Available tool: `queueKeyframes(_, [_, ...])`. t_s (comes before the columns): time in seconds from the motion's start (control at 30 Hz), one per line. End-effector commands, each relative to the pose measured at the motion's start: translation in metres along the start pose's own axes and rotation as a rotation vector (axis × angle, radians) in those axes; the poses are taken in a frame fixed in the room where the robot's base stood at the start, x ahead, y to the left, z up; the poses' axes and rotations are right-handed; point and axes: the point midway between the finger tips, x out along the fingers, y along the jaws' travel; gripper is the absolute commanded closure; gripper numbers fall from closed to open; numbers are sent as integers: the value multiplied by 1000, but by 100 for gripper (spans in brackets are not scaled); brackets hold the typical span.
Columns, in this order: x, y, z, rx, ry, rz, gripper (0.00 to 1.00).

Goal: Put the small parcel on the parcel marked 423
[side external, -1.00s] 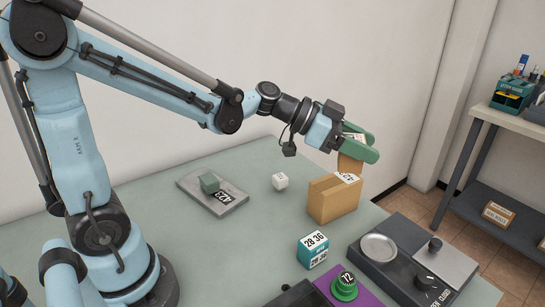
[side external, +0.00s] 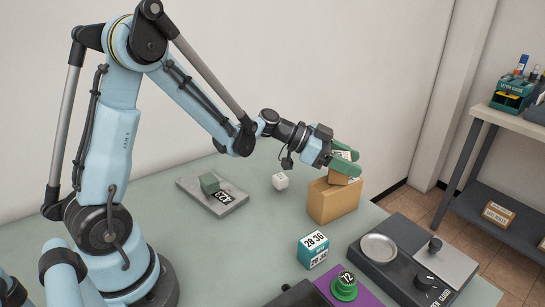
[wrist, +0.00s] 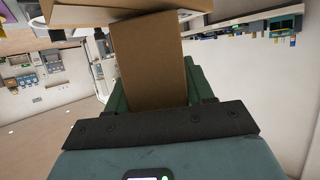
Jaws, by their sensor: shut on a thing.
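My gripper (side external: 349,163) has green fingers shut on the small brown parcel (side external: 339,179). The small parcel is tilted in the fingers, just above the top of the larger cardboard parcel (side external: 333,203). I cannot tell whether the two touch. The larger parcel stands upright on the table; the label on its top is now hidden by the small parcel and fingers. In the wrist view the small parcel (wrist: 152,60) fills the space between the green fingers.
A grey slab (side external: 236,204) with a green block and a number label lies left. A teal cube (side external: 313,250), a green knob (side external: 344,287) on purple and a dark scale (side external: 405,262) are in front. Bare table lies between.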

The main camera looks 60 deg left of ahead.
Motion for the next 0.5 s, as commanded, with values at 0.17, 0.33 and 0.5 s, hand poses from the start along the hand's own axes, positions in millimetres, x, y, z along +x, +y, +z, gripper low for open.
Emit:
queueKeyframes(0.17, [0, 0, 0, 0, 0, 0, 81])
queueKeyframes(0.33, [1, 0, 2, 0, 0, 0, 81])
queueKeyframes(0.5, [1, 0, 3, 0, 0, 0, 28])
